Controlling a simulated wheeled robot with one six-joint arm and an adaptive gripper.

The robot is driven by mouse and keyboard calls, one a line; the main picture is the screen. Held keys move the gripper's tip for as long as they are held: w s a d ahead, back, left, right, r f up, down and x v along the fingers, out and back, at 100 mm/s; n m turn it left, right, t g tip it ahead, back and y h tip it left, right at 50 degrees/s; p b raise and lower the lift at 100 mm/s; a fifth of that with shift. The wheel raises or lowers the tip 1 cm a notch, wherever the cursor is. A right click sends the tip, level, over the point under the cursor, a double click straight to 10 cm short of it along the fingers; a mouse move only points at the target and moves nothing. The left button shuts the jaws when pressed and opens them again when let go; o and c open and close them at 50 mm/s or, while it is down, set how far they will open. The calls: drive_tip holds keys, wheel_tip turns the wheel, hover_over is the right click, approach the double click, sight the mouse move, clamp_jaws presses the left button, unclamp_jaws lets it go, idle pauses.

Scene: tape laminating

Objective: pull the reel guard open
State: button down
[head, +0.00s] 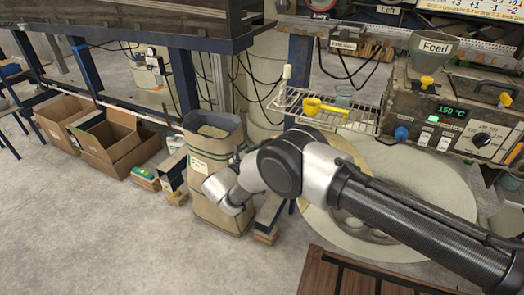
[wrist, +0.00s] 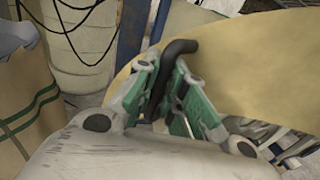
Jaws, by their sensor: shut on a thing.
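A black bent handle (wrist: 181,48) stands between the green-padded fingers of my gripper (wrist: 168,88) in the wrist view. The gripper is shut on this handle. A large tan curved panel, which looks like the reel guard (wrist: 245,65), fills the right side behind the fingers. In the head view a big round pale tan form (head: 455,195) lies behind my arm, partly covered by it. I cannot tell there which part is guard and which is reel.
A tall tan sack (head: 205,175) stands close beside my wrist. Open cardboard boxes (head: 108,140) are on the floor at left. A wire rack (head: 325,110) with a yellow scoop and a control box (head: 455,105) reading 150 °C are behind. Open floor lies at front left.

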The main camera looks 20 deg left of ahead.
drive_tip(key=shift+w+a, duration=0.15)
drive_tip(key=shift+a, duration=0.3)
drive_tip(key=c, duration=1.5)
unclamp_jaws()
drive_tip(key=v, duration=1.2)
